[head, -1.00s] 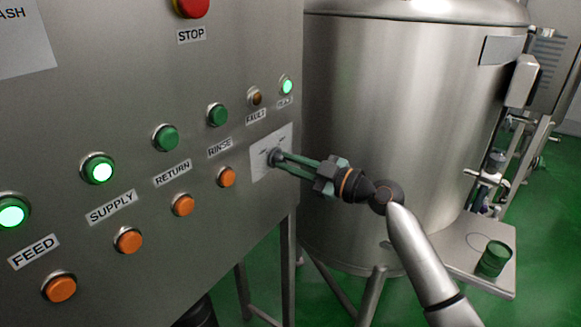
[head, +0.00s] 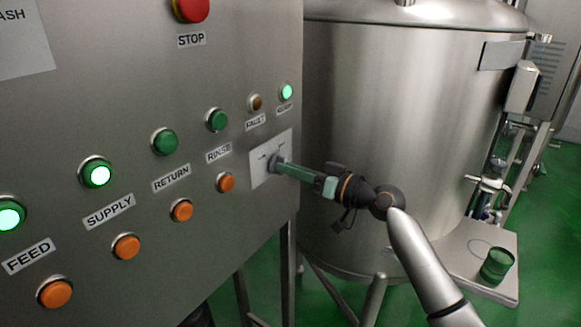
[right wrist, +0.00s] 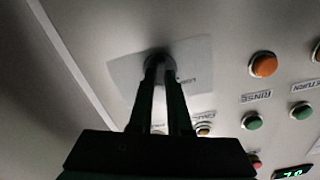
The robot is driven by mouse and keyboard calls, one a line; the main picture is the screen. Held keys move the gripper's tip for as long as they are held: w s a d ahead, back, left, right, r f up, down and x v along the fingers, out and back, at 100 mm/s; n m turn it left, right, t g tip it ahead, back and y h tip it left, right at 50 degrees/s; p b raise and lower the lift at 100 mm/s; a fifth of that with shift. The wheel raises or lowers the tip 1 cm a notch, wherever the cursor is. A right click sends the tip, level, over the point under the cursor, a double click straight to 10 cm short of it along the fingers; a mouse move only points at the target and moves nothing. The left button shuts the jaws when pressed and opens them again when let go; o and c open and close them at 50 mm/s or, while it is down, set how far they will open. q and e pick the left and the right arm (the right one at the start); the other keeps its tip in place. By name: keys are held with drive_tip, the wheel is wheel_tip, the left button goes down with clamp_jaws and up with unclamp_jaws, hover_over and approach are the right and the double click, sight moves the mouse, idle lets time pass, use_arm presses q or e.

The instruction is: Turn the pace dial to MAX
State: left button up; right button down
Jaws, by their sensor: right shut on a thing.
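The pace dial (head: 271,161) is a small dark knob on a white plate (head: 259,174) at the right edge of the steel control panel. My right gripper (head: 279,166) reaches it from the right, with its green fingers shut on the dial. In the right wrist view, both fingers (right wrist: 160,76) close around the knob (right wrist: 158,56), which they partly hide. The plate's marks are too small and too covered to read, so I cannot tell the dial's setting. My left gripper is not in view.
The panel (head: 120,70) carries lit and unlit green buttons, several orange buttons such as one under RINSE (head: 225,182), and a red STOP button (head: 192,10). A steel tank (head: 400,110) stands close behind my right arm. A green cup (head: 496,266) stands on a shelf.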

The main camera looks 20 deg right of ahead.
drive_tip(key=m+p, duration=0.1)
drive_tip(key=m, duration=0.3)
drive_tip(key=shift+m+p, duration=0.3)
drive_tip(key=shift+m, duration=0.1)
idle(0.5)
drive_tip(key=c, duration=0.9)
unclamp_jaws()
drive_tip(key=shift+o, duration=0.2)
drive_tip(key=b+v, duration=0.3)
drive_tip(key=v, duration=0.9)
drive_tip(key=shift+s+d, duration=0.2)
drive_tip(key=shift+s, duration=0.05)
